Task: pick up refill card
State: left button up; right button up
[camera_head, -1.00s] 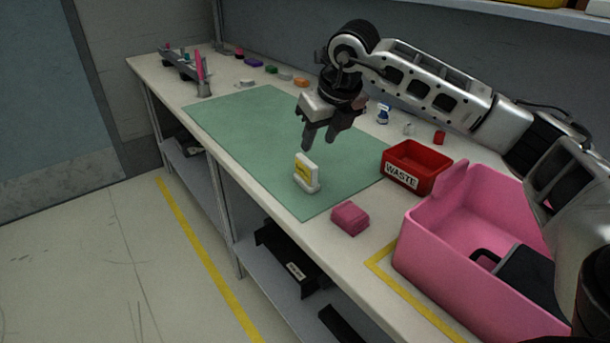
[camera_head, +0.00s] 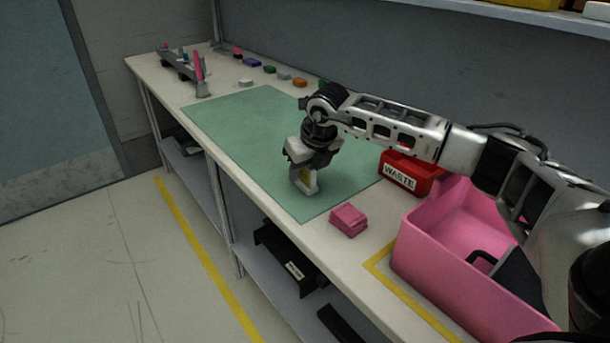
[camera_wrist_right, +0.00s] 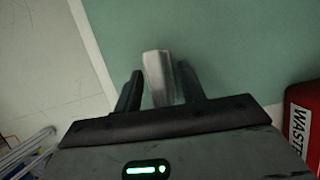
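In the right wrist view, the pale top of the card (camera_wrist_right: 158,78) lies between the two dark fingers of my right gripper (camera_wrist_right: 160,85). The fingers are spread on either side of it, with narrow gaps showing. My left gripper is not in view.
A red bin marked WASTE (camera_head: 398,178) and a pink box (camera_head: 440,265) stand to the right. A pink stack (camera_head: 349,220) lies near the bench's front edge. Small coloured pieces (camera_head: 270,70) line the back. The mat's left side is clear.

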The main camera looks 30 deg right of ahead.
grip_shut()
jog(key=shift+r, duration=0.1)
